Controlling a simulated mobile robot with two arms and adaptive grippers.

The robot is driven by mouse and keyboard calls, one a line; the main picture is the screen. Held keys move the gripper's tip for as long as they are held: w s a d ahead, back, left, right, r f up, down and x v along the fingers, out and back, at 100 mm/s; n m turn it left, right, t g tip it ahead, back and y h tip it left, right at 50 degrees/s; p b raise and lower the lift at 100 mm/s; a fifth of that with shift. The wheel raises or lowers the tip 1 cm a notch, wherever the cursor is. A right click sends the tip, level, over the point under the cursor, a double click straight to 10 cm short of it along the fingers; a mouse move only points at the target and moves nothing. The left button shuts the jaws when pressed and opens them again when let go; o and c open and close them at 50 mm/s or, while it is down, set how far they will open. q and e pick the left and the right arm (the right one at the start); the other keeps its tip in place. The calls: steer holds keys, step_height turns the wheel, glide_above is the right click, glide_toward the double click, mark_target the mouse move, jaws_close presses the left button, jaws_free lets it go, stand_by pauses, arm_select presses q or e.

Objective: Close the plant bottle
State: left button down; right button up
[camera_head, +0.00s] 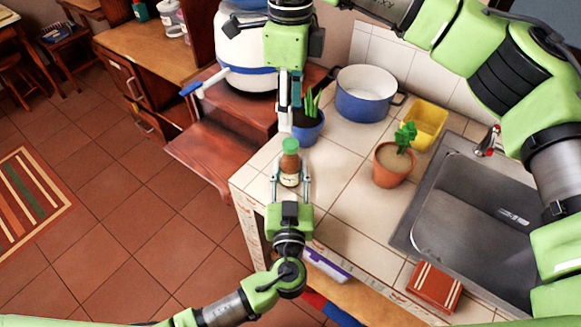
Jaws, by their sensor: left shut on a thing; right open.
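The small plant bottle (290,164) stands upright near the left edge of the tiled counter. It has a pale label and a green and brown upper part; I cannot tell whether a cap sits on it. My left gripper (290,176) comes from below in the head view and is shut on the bottle, one finger on each side. My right gripper (286,122) hangs down from above, just behind the bottle and in front of the blue plant pot. Its jaws are open but seen nearly edge-on. I cannot see a separate cap.
A blue pot with a green plant (307,132) stands close behind the bottle. A blue and white cooking pot (364,100), a yellow container (425,122), a terracotta potted plant (392,168) and a sink (470,215) are to the right.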

steer(key=shift+r, duration=1.5)
arm_select(q)
steer(key=c, duration=1.3)
jaws_free()
steer(key=shift+s, duration=0.1)
steer(key=s, duration=1.2)
steer(key=shift+a, duration=0.1)
steer(key=shift+w, duration=0.1)
